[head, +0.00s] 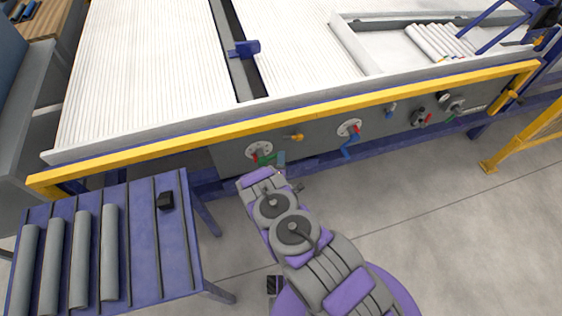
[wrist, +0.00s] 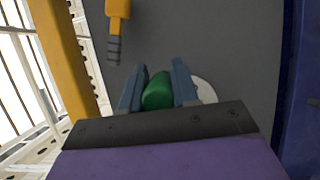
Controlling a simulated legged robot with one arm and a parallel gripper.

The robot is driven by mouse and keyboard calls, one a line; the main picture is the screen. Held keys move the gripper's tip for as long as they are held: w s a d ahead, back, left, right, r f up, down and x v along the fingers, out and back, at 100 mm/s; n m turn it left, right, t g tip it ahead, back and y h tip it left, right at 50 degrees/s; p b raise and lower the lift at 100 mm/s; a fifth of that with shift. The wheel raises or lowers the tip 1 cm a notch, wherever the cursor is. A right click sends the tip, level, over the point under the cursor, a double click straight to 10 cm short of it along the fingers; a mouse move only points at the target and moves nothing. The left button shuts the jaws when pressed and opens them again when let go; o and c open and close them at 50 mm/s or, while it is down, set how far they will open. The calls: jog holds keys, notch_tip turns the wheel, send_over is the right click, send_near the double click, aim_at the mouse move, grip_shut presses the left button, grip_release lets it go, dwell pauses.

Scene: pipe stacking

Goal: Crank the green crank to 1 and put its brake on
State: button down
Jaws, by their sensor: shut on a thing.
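The green crank (head: 266,160) sits on the grey front panel, below the yellow rail, in front of a white round dial (head: 259,149). In the wrist view its green handle (wrist: 158,92) stands between the two blue-grey fingers. My gripper (wrist: 158,88) is shut on this handle. In the head view my gripper (head: 281,160) is at the panel, at the right end of the crank. Part of the dial shows behind the right finger in the wrist view. The dial's numbers are too small to read. A yellow lever (head: 295,137) is on the panel to the upper right of the crank; it also shows in the wrist view (wrist: 117,28).
A blue crank (head: 348,147) with its own dial is to the right on the panel. A blue rack (head: 143,245) with several grey pipes stands at the lower left.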

jog(key=shift+a+r+n, duration=0.3)
jog(key=shift+r+n, duration=0.05)
jog(key=shift+n, duration=0.25)
jog(key=shift+r+n+t, duration=0.35)
jog(key=shift+n+t, duration=0.05)
jog(key=shift+n, duration=0.1)
jog(key=shift+s, duration=0.1)
jog(key=c, duration=0.9)
grip_release()
